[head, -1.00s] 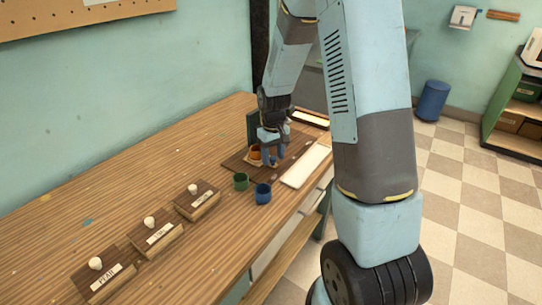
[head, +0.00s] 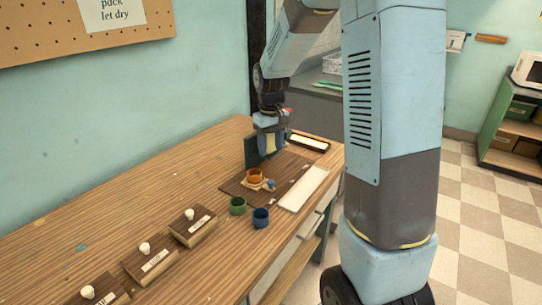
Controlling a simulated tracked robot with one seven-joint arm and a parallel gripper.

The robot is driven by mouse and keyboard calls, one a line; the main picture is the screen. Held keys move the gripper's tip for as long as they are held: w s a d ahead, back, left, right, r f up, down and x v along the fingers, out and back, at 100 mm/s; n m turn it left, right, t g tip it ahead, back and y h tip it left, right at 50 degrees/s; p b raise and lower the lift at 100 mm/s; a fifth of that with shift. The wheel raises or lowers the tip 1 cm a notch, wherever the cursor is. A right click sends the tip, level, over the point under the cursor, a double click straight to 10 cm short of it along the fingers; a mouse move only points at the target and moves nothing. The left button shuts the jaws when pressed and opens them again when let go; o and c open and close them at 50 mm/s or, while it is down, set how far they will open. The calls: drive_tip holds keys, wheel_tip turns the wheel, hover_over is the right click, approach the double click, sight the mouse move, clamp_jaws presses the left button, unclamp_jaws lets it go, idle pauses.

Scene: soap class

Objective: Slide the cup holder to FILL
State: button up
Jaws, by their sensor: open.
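The cup holder (head: 268,185) is a small pale piece on a dark brown board (head: 290,166) on the wooden table. An orange cup (head: 254,176) sits on it, and a small blue-grey knob shows at its right side. My gripper (head: 268,152) is above and behind the orange cup, apart from it, pointing down in front of a dark upright panel (head: 251,153). It is open and holds nothing I can see; its fingertips are small in this view. No FILL label is readable.
A green cup (head: 237,206) and a blue cup (head: 261,218) stand just in front of the board. A white strip (head: 303,188) lies along its right side. Several wooden blocks with white knobs (head: 189,214) stand at the front left. The table's back left is clear.

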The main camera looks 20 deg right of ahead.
sight(269, 187)
drive_tip(key=shift+r, duration=0.35)
drive_tip(key=shift+c, duration=0.4)
